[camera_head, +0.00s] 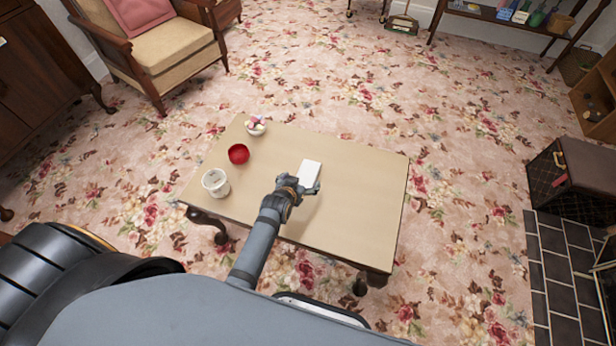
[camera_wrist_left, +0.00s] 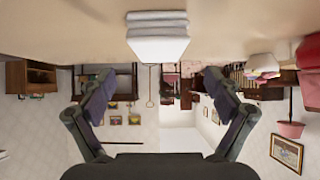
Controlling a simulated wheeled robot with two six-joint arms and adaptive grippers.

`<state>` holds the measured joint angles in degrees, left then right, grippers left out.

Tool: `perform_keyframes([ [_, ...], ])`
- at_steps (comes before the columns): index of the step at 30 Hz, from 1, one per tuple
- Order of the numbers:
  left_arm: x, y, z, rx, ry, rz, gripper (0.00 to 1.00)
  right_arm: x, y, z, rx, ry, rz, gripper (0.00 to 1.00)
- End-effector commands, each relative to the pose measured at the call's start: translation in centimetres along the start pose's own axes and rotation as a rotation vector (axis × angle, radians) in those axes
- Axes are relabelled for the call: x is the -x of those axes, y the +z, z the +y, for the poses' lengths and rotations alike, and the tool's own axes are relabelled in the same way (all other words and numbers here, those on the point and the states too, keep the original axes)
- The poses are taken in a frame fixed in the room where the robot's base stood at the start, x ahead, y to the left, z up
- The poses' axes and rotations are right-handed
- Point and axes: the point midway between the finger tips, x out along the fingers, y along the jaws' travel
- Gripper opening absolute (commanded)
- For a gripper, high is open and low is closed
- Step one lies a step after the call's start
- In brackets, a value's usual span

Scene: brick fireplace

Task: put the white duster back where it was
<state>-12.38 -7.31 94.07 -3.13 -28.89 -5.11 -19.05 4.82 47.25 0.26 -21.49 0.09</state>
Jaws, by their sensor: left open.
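A white folded, block-like thing, which I take to be the white duster (camera_head: 311,168), lies on the beige tabletop (camera_head: 355,210), right of the table's middle left part. My left gripper (camera_head: 301,185) is at its near side with the fingers spread and nothing between them. In the left wrist view, which is upside down, the layered white duster (camera_wrist_left: 157,38) rests on the table surface ahead of the open fingers (camera_wrist_left: 158,82). It appears apart from the fingertips. My right gripper is not in view.
A white tub (camera_head: 215,182), a red bowl (camera_head: 238,154) and a small white pot with pink contents (camera_head: 256,127) stand along the table's left side. The table's right half is clear. An armchair (camera_head: 165,50) stands behind left; a dark chest (camera_head: 570,180) stands at right.

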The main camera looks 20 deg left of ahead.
Motion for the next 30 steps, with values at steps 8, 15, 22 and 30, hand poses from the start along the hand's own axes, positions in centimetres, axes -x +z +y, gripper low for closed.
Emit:
perform_keyframes([
  [8,-2.6,0.1,0.0,0.0,0.0,0.0,0.91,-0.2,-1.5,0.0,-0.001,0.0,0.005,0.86],
  [15,-6.0,0.1,0.2,0.0,0.0,-0.001,0.91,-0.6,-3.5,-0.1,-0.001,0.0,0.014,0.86],
  [22,-7.8,-0.1,0.2,0.001,0.0,-0.001,0.91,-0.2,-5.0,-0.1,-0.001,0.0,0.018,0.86],
  [30,-7.7,-0.1,0.2,0.001,0.0,-0.001,0.76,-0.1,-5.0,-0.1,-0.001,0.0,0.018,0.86],
])
